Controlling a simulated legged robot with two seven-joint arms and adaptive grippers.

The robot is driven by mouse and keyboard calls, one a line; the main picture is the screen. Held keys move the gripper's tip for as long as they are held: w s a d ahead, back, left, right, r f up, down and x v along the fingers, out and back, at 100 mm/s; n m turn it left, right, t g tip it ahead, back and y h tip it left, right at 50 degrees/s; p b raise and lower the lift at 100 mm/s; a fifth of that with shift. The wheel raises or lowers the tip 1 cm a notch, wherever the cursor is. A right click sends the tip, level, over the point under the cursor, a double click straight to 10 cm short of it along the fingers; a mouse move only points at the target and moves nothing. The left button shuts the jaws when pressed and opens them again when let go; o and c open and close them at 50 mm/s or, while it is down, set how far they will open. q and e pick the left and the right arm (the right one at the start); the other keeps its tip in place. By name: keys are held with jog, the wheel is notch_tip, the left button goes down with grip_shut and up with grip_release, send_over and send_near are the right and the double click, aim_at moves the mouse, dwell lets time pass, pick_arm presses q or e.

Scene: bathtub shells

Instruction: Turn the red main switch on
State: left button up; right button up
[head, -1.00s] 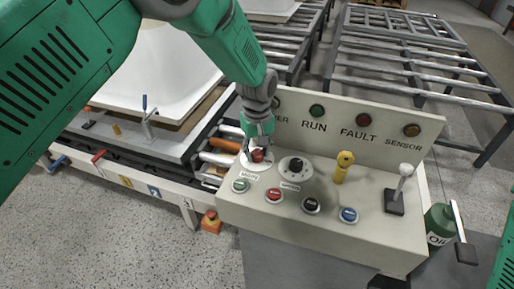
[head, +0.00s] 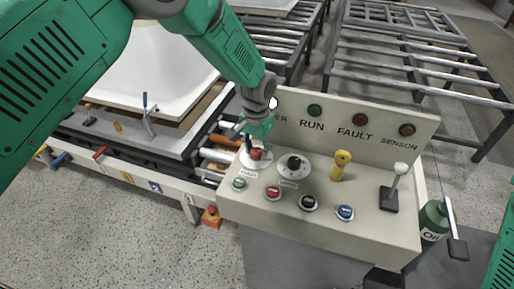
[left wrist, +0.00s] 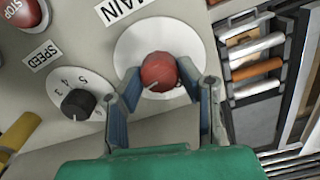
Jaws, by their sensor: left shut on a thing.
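The red main switch (head: 256,153) is a round knob on a white disc at the left end of the control panel's top. It also shows in the left wrist view (left wrist: 160,70), beside the label "MAIN", with a light mark on its lower left edge. My left gripper (head: 257,141) reaches down from above and is shut on the knob. In the left wrist view its two blue-padded fingers (left wrist: 158,77) stand on either side of the knob. My right gripper is not in view.
The cream panel (head: 330,225) also bears a black speed dial (head: 294,166), a yellow knob (head: 340,166), a joystick (head: 394,190) and several push buttons. A lamp (head: 273,103) at its back left glows white. A green oil can (head: 433,220) stands right; roller conveyors lie behind.

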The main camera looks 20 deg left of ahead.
pick_arm(q)
jog(key=shift+s+m, duration=0.1)
jog(key=shift+m, duration=1.1)
jog(key=o, duration=1.1)
jog(key=shift+o, duration=0.2)
jog(key=shift+r, duration=0.1)
